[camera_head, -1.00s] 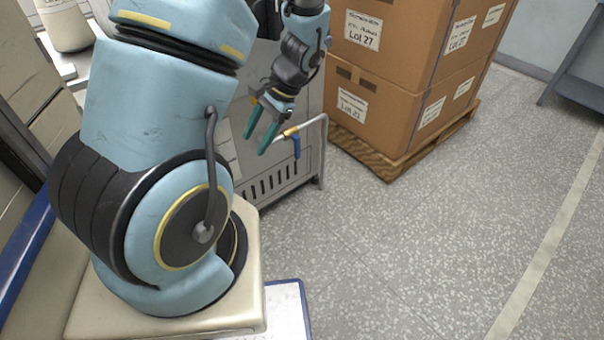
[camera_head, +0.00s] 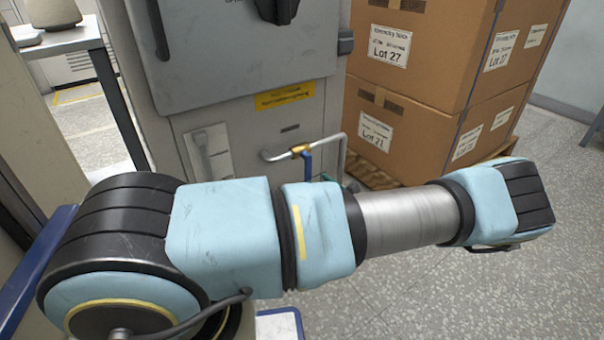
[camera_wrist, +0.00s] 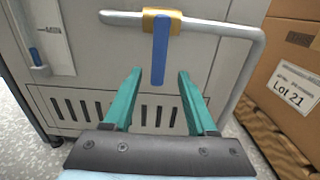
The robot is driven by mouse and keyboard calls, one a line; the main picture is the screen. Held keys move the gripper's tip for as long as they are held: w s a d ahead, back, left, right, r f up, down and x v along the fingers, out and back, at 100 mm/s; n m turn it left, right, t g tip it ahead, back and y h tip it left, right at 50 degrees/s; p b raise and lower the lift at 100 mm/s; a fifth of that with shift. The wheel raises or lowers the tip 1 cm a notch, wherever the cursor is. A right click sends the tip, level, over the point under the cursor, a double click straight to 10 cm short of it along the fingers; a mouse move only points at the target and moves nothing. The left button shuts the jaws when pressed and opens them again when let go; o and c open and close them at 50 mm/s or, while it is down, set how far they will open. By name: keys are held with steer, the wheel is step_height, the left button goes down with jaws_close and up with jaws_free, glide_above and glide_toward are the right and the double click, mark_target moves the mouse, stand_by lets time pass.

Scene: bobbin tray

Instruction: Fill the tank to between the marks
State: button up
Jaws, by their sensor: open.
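The grey cabinet (camera_head: 235,125) has a pipe (camera_head: 335,140) with a brass valve (camera_head: 300,149) and a blue lever (camera_head: 307,166). In the wrist view, the brass valve (camera_wrist: 161,22) sits on the horizontal pipe, and the blue lever (camera_wrist: 160,50) hangs straight down. My gripper (camera_wrist: 160,78) is open, its teal fingers apart on either side of the lever's lower end, no contact visible. A pale gauge panel (camera_wrist: 55,35) on the cabinet has a short blue part (camera_wrist: 38,62) low on its left; its marks are too small to read. In the head view my arm hides most of the gripper.
Stacked cardboard boxes (camera_head: 415,120) stand on a wooden pallet (camera_head: 370,174) right of the cabinet, close to the pipe. The vented lower panel (camera_wrist: 80,105) lies behind the fingers. Floor (camera_head: 420,290) is open at the front right.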

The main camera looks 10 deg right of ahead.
mark_target(306, 167)
steer(key=b+x, duration=0.1)
steer(key=x, duration=0.8)
steer(key=shift+w+a, duration=0.2)
steer(key=shift+w, duration=0.05)
jaws_close()
stand_by(1.0)
